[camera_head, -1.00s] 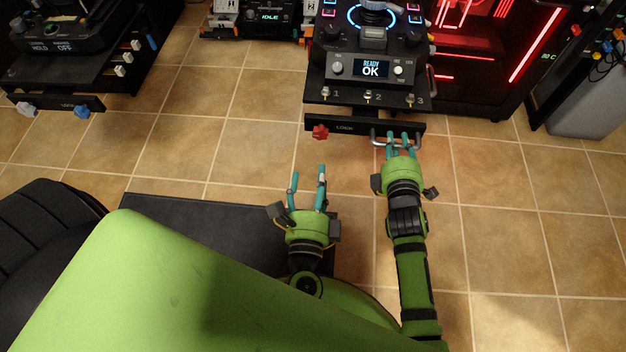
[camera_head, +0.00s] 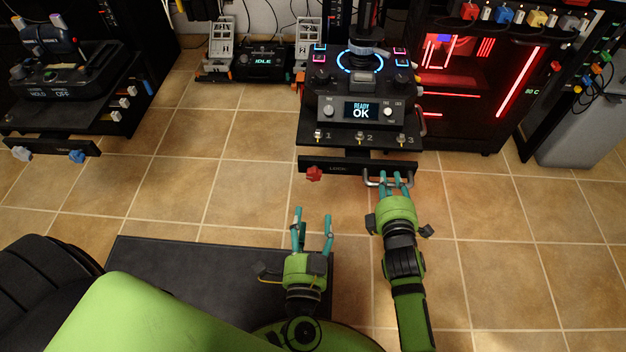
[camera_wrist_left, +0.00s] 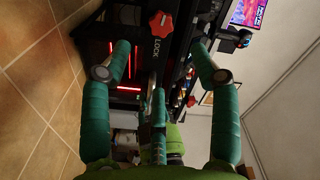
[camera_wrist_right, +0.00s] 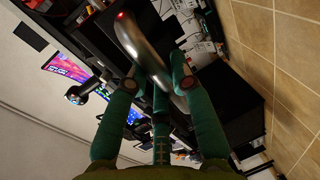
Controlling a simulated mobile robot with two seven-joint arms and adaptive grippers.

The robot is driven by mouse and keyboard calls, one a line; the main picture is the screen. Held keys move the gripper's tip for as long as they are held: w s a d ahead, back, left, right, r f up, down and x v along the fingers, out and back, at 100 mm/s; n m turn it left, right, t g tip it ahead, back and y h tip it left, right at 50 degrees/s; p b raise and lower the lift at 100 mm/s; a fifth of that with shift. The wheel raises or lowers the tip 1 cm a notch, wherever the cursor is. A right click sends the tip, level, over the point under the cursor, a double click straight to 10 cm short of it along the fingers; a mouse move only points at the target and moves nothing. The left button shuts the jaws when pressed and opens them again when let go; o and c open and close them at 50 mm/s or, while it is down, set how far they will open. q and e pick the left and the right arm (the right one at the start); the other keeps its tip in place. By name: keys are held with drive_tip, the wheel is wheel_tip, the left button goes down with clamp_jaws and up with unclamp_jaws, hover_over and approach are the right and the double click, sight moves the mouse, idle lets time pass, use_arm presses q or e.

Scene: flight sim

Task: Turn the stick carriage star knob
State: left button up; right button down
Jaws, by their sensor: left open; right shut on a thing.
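The red star knob (camera_head: 314,174) sits on the left part of the black front bar (camera_head: 345,168) under the stick carriage (camera_head: 362,112). It also shows in the left wrist view (camera_wrist_left: 161,24), beside the LOCK lettering. My left gripper (camera_head: 313,222) is open and empty, below the knob and apart from it, fingers pointing toward the bar. My right gripper (camera_head: 392,182) is shut on the metal handle (camera_head: 370,182) at the right end of the bar. The handle also shows in the right wrist view (camera_wrist_right: 146,55), between the fingers.
A similar carriage with a blue knob (camera_head: 77,156) and a white knob (camera_head: 21,153) stands at the left. A black cabinet with red lights (camera_head: 480,100) stands right of the stick carriage. Tiled floor (camera_head: 200,200) is clear between the left carriage and the bar.

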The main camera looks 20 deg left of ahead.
sight(313, 178)
use_arm(q)
drive_tip(key=x, duration=1.1)
drive_tip(key=shift+w, duration=0.1)
drive_tip(key=c, duration=1.1)
